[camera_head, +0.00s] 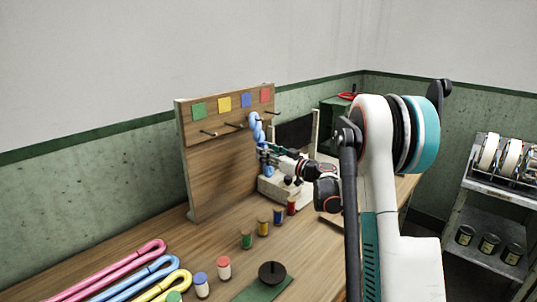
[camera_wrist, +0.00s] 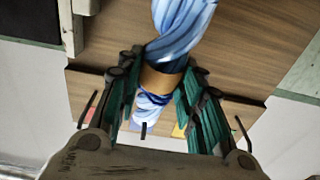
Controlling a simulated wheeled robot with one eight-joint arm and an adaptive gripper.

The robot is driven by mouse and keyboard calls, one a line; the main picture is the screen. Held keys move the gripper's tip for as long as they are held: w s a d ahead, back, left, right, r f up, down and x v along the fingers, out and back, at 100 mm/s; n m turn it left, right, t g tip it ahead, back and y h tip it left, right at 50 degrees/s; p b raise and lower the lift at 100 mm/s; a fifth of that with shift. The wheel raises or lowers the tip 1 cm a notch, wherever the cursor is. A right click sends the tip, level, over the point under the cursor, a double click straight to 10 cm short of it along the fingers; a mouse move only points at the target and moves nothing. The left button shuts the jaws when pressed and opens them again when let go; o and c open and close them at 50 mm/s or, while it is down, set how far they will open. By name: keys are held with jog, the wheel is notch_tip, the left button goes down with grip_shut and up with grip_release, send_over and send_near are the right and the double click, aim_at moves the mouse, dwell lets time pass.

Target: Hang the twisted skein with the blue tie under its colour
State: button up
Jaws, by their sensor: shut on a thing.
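The twisted pale-blue skein (camera_head: 256,130) hangs in my gripper (camera_head: 264,157), in front of the upright wooden board (camera_head: 218,168). In the wrist view my gripper (camera_wrist: 160,100) is shut around the skein (camera_wrist: 182,28) at a tan band (camera_wrist: 160,79), with a darker blue tie beside it. The skein's top is just below the blue square and hides that peg in the head view. I cannot tell whether it touches the peg.
Pink (camera_head: 118,268), blue and yellow skeins lie at the table's front left. Several small capped jars, among them a red-topped one (camera_head: 224,268), stand on the table. A dark knob on a green base (camera_head: 265,290) sits near the front. A shelf trolley (camera_head: 488,215) stands right.

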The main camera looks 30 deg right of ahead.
dwell(0.4)
jog(key=o, duration=1.3)
jog(key=shift+c, duration=0.2)
